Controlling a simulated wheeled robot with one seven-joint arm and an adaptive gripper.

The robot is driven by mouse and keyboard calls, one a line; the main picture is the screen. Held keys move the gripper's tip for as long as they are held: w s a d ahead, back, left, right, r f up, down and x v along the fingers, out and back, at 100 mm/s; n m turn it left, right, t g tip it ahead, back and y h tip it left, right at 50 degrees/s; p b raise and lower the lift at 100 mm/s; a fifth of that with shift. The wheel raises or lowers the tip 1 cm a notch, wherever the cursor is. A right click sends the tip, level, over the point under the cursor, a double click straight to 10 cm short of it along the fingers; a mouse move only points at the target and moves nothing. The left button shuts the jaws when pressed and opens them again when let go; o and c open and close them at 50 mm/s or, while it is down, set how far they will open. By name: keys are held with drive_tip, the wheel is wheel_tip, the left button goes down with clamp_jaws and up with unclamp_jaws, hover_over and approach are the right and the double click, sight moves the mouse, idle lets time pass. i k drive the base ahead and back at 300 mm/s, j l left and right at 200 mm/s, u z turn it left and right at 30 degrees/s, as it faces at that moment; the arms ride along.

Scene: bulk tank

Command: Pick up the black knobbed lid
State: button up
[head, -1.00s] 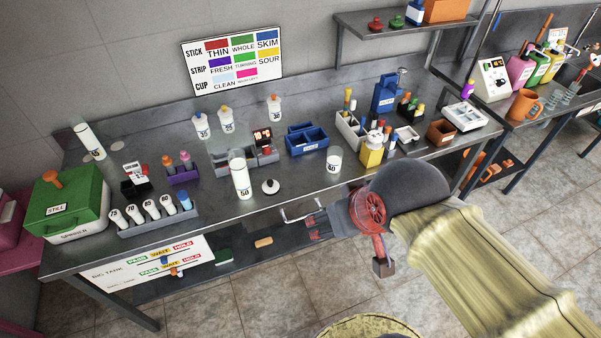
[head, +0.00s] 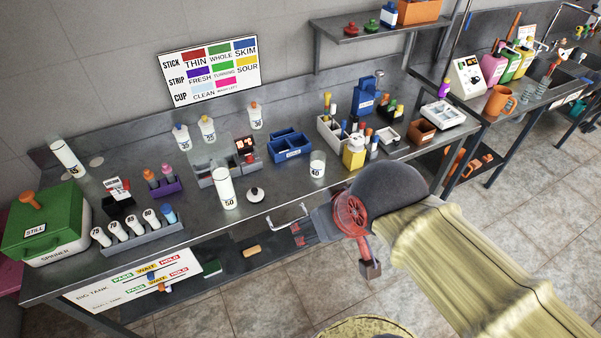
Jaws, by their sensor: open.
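The black knobbed lid (head: 255,194) is a small pale disc with a dark knob on top. It lies on the steel bench (head: 285,205) near the front edge, just right of the white cylinder marked 50 (head: 226,188). My gripper (head: 289,218) is open and empty at the bench's front edge, to the right of and nearer than the lid, and apart from it. Part of my gripper and wrist is hidden behind my arm.
A cup marked 40 (head: 317,165) stands right of the lid. A grey rack of several white bottles (head: 145,238) is to the left. Blue bins (head: 289,146) and a grey holder (head: 211,174) stand behind. The bench between the lid and the cup is clear.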

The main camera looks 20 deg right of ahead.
sight(254, 194)
drive_tip(key=i+l, duration=0.25)
drive_tip(key=i, duration=0.2)
drive_tip(key=i+l+u, duration=0.15)
drive_tip(key=i+l, duration=0.15)
drive_tip(key=i, duration=0.1)
